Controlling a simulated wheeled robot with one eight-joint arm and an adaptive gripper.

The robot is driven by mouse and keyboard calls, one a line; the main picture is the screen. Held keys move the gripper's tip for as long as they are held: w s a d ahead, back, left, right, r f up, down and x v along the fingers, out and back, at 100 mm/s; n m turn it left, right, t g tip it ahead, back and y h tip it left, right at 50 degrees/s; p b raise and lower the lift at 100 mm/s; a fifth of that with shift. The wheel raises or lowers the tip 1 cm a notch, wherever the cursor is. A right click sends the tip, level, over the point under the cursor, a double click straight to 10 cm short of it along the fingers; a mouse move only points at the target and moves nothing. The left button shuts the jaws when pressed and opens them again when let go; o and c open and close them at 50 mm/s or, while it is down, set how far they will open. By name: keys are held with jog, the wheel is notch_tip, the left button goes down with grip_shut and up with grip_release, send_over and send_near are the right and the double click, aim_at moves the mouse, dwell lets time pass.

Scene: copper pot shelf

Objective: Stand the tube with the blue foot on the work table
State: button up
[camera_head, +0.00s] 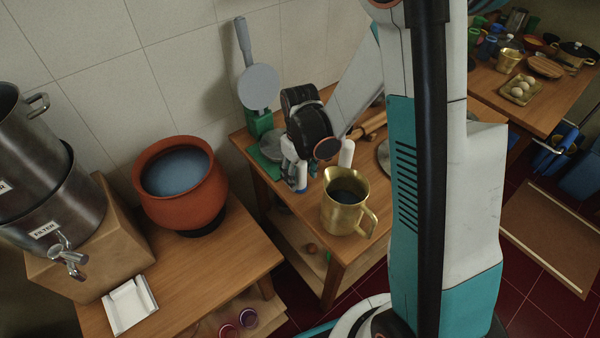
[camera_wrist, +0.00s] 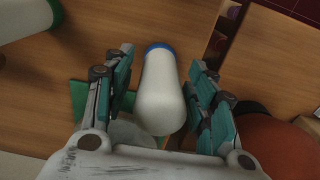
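The white tube with the blue foot (camera_wrist: 162,98) is between my gripper's fingers in the wrist view, its blue end pointing away from the camera. It looks upright, blue end down, over or on the wooden work table (camera_head: 252,150); I cannot tell whether the foot touches the wood. My gripper (camera_wrist: 160,90) has its fingers on either side of the tube, with a gap showing at each side. In the head view my gripper (camera_head: 298,170) is at the table's left part, largely covering the tube.
Another white tube (camera_head: 347,153) stands right of my gripper; its green end shows in the wrist view. A brass jug (camera_head: 345,203) stands close in front. A terracotta pot (camera_head: 182,188) stands on the neighbouring table, across a gap.

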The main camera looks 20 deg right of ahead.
jog(key=shift+r, duration=0.15)
notch_tip(320, 180, up, 12)
jog(key=p, duration=0.4)
jog(key=shift+r, duration=0.15)
jog(key=s+r+m+t, duration=0.3)
jog(key=s+r+t, duration=0.4)
jog(key=s+r, duration=0.8)
jog(key=shift+m, duration=0.3)
